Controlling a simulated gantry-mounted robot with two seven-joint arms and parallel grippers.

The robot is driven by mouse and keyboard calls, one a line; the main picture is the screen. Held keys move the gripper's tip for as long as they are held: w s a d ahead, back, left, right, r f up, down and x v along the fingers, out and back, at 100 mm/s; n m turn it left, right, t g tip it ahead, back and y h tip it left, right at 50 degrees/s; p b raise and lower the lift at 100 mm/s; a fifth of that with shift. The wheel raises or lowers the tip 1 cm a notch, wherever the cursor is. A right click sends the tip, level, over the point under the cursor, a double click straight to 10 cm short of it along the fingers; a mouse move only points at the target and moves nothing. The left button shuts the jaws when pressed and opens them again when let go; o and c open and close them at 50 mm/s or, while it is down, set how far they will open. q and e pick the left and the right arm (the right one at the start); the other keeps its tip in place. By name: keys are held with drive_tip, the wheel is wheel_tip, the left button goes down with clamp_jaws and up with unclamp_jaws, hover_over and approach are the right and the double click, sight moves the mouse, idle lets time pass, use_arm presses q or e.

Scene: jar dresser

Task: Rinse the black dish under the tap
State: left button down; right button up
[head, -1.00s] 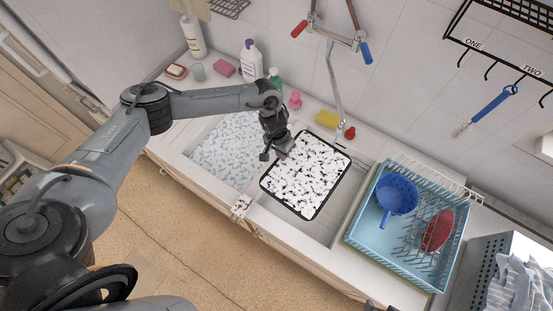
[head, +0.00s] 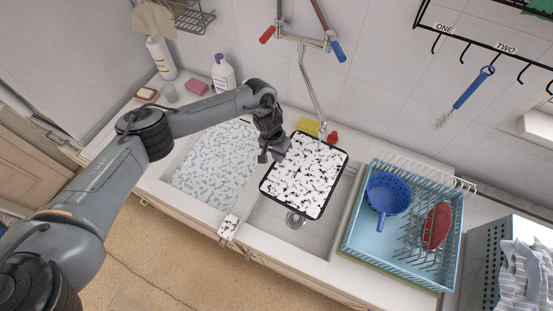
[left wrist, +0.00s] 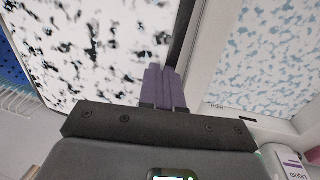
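The black dish (head: 304,175) is a rectangular tray covered in white foam patches, with its dark rim showing. It is held over the right sink basin (head: 270,218). My left gripper (head: 273,153) is shut on the dish's left edge; in the left wrist view its purple fingers (left wrist: 163,88) pinch the dark rim beside the foamy surface (left wrist: 90,50). The tap (head: 311,83) comes down from the wall, and its spout ends over the dish's far edge. A faint bluish streak shows below the spout; I cannot tell whether it is water. My right gripper is out of view.
The left basin (head: 213,165) holds foamy water. A blue rack (head: 368,243) with a blue colander (head: 389,190) and red dish (head: 436,226) stands to the right. A yellow sponge (head: 309,126) and bottle (head: 223,73) stand behind the basins.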

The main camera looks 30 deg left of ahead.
use_arm(q)
drive_tip(key=shift+d+r, duration=0.1)
drive_tip(key=shift+d, duration=0.1)
idle(0.6)
drive_tip(key=shift+d+p, duration=0.2)
drive_tip(key=shift+p, duration=0.3)
drive_tip(key=shift+s+d, duration=0.1)
drive_tip(key=shift+d, duration=0.1)
drive_tip(key=shift+s+r+p, duration=0.1)
drive_tip(key=shift+s+p, duration=0.25)
drive_tip(key=shift+p, duration=0.5)
drive_tip(key=s+a+p, duration=0.1)
drive_tip(key=s+p, duration=0.6)
drive_tip(key=shift+a, duration=0.4)
